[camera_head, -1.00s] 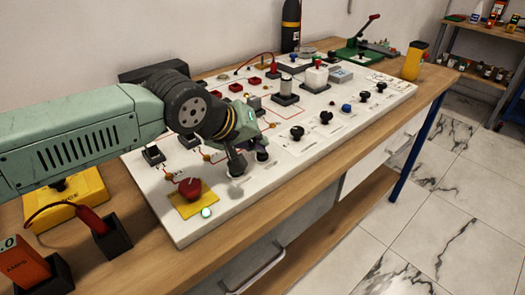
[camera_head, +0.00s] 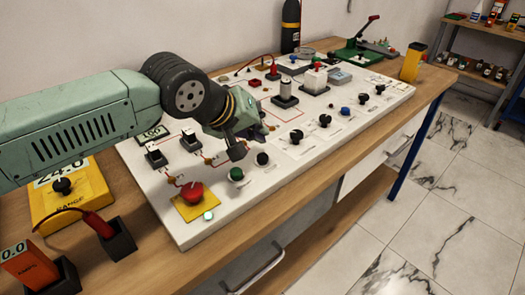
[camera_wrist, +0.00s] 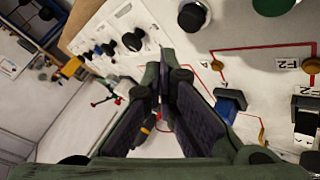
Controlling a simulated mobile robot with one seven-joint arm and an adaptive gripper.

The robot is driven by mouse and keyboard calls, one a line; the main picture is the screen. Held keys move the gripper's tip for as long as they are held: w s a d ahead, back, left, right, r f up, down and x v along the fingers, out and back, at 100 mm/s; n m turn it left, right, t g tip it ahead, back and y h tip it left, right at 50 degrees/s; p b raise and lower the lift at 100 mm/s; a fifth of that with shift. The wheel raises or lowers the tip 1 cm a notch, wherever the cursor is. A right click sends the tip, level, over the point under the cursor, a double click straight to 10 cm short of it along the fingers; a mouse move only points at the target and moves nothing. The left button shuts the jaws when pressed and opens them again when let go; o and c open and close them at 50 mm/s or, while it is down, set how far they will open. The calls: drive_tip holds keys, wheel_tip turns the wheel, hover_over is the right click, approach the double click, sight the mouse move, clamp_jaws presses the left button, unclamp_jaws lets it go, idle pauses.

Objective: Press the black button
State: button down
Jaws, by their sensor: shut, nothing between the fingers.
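A round black button (camera_head: 262,158) sits on the white panel (camera_head: 285,180), beside a green button (camera_head: 237,174). My gripper (camera_head: 250,143) is shut and empty, above the panel just behind and left of the black button in the head view. In the wrist view my gripper's fingers (camera_wrist: 165,75) point toward the panel's far end. A black round cap (camera_wrist: 193,17) and a green one (camera_wrist: 272,5) show at the top there, apart from the fingers. I cannot tell the exact height of the fingertips above the panel.
A red mushroom button (camera_head: 191,193) on a yellow plate stands near the panel's front left corner, with a lit lamp (camera_head: 208,216) by it. Several black knobs (camera_head: 325,120) line the right side. A yellow meter box (camera_head: 75,200) stands at left. The floor at right is clear.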

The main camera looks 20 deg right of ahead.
sight(259, 155)
drive_tip(key=shift+r+p, duration=0.65)
drive_tip(key=shift+r, duration=0.85)
